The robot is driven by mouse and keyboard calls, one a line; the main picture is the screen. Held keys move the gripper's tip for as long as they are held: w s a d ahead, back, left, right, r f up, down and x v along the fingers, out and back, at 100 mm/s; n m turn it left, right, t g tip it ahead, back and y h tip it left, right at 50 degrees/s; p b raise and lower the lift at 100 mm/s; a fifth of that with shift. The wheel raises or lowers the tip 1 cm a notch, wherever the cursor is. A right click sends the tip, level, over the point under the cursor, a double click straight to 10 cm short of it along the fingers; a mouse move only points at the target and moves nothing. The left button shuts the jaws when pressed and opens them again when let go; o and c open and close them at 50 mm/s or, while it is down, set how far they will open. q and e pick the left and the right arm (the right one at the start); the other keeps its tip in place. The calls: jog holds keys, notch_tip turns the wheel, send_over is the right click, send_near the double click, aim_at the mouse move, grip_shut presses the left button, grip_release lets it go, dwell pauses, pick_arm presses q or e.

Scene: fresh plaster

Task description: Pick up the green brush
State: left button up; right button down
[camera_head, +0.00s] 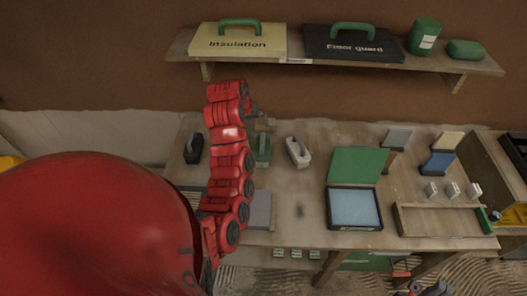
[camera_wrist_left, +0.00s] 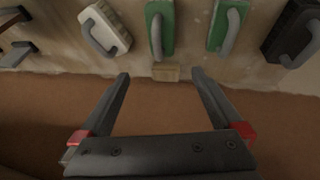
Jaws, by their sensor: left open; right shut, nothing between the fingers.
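A green brush (camera_head: 262,149) with a grey handle lies near the table's back edge, just right of my left arm in the head view. The left wrist view shows two green brushes side by side, a left one (camera_wrist_left: 158,28) and a right one (camera_wrist_left: 228,26); my arm seems to hide the second in the head view. My left gripper (camera_head: 257,112) is open and empty behind the brush row. In the wrist view its fingertips (camera_wrist_left: 160,75) are apart, short of the green brushes, touching neither. My right gripper (camera_head: 438,288) is shut, partly cut off at the bottom edge.
A black brush (camera_head: 194,148) and a whitish brush (camera_head: 298,152) flank the green ones. A small wooden block (camera_wrist_left: 166,72) lies between them and my fingers. A shelf (camera_head: 390,60) hangs above. A green-lidded box (camera_head: 355,208) and wooden tray (camera_head: 440,221) stand right.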

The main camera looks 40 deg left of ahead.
aim_at(262, 141)
pick_arm(q)
jog(key=b+x, duration=0.2)
jog(key=b, duration=0.1)
jog(key=b+x, duration=0.6)
jog(key=shift+s+a+f, duration=0.1)
jog(key=shift+s+f, duration=0.05)
jog(key=shift+s, duration=0.15)
jog(key=p+x, duration=0.2)
jog(key=x, duration=0.1)
jog(key=shift+w, duration=0.3)
jog(key=shift+w+f, duration=0.15)
jog(key=shift+f, duration=0.2)
jog(key=shift+w+f+p, duration=0.25)
jog(key=shift+f+p, duration=0.05)
jog(key=shift+p, duration=0.1)
jog(key=p+x, duration=0.1)
jog(key=x, duration=0.1)
jog(key=shift+w+a+f, duration=0.1)
jog(key=shift+a+f, duration=0.05)
jog(key=shift+f, duration=0.2)
jog(key=shift+p+x, duration=0.45)
jog(key=shift+x, duration=0.5)
